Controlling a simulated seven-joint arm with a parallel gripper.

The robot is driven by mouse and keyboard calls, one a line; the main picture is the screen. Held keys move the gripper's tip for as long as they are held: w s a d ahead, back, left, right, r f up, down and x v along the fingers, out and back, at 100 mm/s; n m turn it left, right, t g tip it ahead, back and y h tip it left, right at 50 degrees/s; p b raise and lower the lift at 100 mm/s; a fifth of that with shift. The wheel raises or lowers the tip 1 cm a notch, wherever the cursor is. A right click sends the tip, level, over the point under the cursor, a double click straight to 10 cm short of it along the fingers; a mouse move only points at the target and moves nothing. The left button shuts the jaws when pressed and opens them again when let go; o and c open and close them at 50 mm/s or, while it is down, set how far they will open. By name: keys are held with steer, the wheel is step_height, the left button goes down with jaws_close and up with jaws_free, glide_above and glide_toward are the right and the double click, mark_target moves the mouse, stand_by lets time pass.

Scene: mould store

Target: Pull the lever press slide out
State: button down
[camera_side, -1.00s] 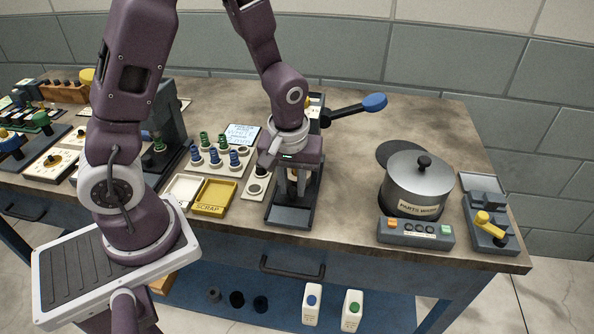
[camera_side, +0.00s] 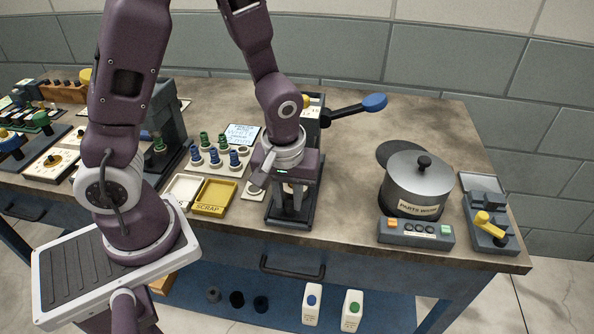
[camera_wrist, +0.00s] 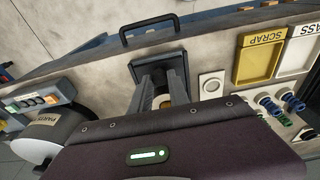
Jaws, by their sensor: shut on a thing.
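The lever press (camera_side: 314,110) stands at the middle of the bench, with a dark lever ending in a blue knob (camera_side: 375,102) that points right. Its dark base plate (camera_side: 297,224) reaches toward the bench's front edge. My gripper (camera_side: 289,212) points down over the front of this base. In the wrist view my gripper (camera_wrist: 164,92) has its two fingers close together over the dark base (camera_wrist: 140,66), shut on a small part of the slide. The fingers and wrist hide most of the slide. A small yellowish patch shows between the fingers in the wrist view.
A yellow scrap tray (camera_side: 214,196) and a white tray (camera_side: 181,191) lie left of the press, with green and blue knobbed pieces (camera_side: 214,155) behind. A lidded pot (camera_side: 418,184) and a button box (camera_side: 415,232) stand right. A drawer handle (camera_side: 292,268) is below the front edge.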

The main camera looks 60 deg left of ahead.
steer(key=shift+d, duration=0.1)
steer(key=shift+s+d, duration=1)
steer(key=shift+s, duration=0.05)
steer(key=c, duration=0.6)
jaws_free()
steer(key=shift+r, duration=0.1)
step_height(320, 180, up, 7)
steer(key=s+a+r+m+t+h, duration=0.1)
steer(key=s+r+m+t, duration=0.3)
steer(key=s+r+m, duration=0.5)
step_height(320, 180, up, 4)
steer(key=shift+s+a+r, duration=0.1)
steer(key=shift+s+a, duration=0.25)
steer(key=shift+a, duration=0.1)
